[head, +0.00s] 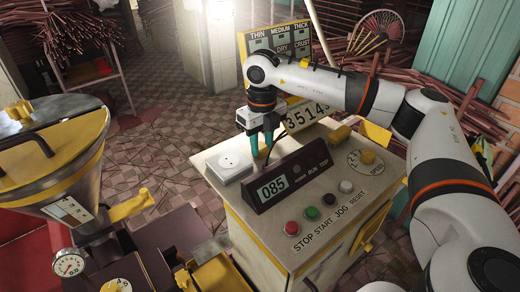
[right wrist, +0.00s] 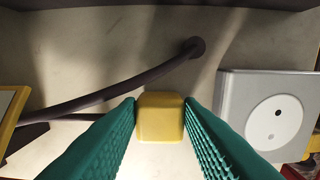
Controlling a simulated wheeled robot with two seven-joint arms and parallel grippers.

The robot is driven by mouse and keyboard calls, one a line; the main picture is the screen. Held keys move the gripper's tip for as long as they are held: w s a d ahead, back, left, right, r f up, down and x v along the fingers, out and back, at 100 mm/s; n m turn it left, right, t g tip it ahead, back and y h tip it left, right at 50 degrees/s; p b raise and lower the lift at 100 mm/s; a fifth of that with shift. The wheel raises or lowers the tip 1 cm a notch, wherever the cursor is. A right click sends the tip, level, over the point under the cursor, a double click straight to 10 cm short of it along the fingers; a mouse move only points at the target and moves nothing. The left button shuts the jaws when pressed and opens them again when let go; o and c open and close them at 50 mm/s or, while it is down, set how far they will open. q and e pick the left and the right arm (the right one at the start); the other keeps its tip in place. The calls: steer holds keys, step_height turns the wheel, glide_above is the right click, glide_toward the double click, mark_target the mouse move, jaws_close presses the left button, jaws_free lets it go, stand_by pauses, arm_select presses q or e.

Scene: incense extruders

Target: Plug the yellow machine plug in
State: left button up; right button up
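The yellow plug (right wrist: 160,118) is a small rounded block in the right wrist view. It sits between the green fingertips of my right gripper (right wrist: 160,103), which meet its two sides with no clear gap. A dark cable (right wrist: 120,90) runs from a round hole in the panel to the left and back toward the plug. The white socket (right wrist: 273,115) with two dark holes lies to the right of the plug, apart from it. My left gripper is out of view.
The display box (head: 286,178) reading 085 stands just in front of my right gripper on the control cabinet (head: 262,222). A yellow-topped machine (head: 80,135) stands at left.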

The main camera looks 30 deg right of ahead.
mark_target(262, 147)
steer(key=c, duration=0.4)
steer(key=shift+o, duration=0.2)
arm_select(q)
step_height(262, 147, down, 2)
steer(key=shift+b, duration=1)
arm_select(e)
step_height(262, 147, up, 10)
